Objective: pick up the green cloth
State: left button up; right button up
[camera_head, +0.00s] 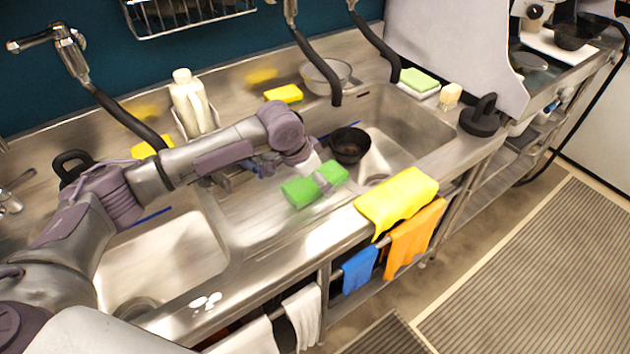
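The green cloth (299,191) is over the metal drainboard between the two sinks, behind the yellow cloth. My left arm reaches in from the left, and its gripper (322,181) points down onto the cloth's middle. The gripper looks shut on the cloth, with green showing on both sides of the fingers. The fingers hide the cloth's middle. I cannot tell whether the cloth touches the drainboard. My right gripper is not in view.
A yellow cloth (397,198) drapes over the counter's front edge. Orange (413,238) and blue (359,268) cloths hang below. A white bottle (190,100) and hanging hoses stand at the back.

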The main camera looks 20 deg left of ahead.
pick_arm(q)
jog(key=c, duration=0.6)
jog(key=shift+r, duration=0.1)
jog(key=c, duration=0.6)
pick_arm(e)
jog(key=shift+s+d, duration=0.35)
pick_arm(q)
jog(key=shift+r, duration=0.8)
jog(key=r, duration=0.1)
jog(key=r+b, duration=0.1)
jog(key=shift+s+d+r, duration=0.1)
jog(key=shift+d+r, duration=0.1)
jog(key=shift+r, duration=0.15)
jog(key=s+d+r+b, duration=0.1)
jog(key=s+d+r, duration=0.5)
jog(key=s+d, duration=0.1)
jog(key=shift+d+r, duration=0.35)
jog(key=shift+d, duration=0.5)
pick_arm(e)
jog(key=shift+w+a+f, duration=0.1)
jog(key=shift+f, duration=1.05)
